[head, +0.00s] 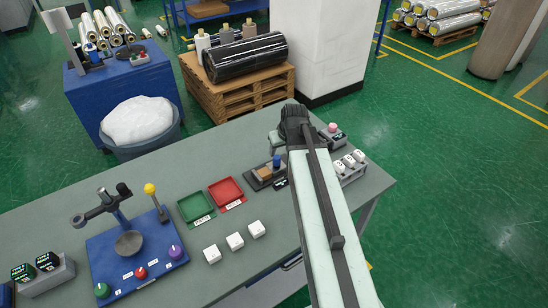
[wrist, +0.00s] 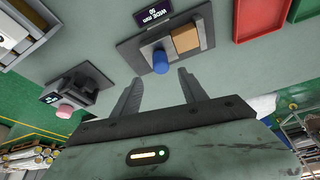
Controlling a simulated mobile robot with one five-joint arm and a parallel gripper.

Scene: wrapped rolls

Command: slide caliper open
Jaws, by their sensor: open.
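The caliper fixture shows in the wrist view as a dark plate (wrist: 133,52) with a blue knob (wrist: 160,62) and a tan block (wrist: 186,40) held beside it. Its small display (wrist: 152,14) appears to read "WIDE mm 50". In the head view the blue knob (head: 277,161) and tan block (head: 265,173) sit near the table's middle right. My gripper (wrist: 160,78) is open and empty. Its two fingers point toward the knob, one to either side in the picture, with no clear contact. In the head view my arm hides most of the gripper.
A device with a pink button (wrist: 64,111) stands left of the fingers in the wrist view. A red tray (head: 226,190) and green tray (head: 196,206) lie left of the fixture. Several white cubes (head: 235,241) stand in front. A rack of white pieces (head: 349,162) is right of my arm.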

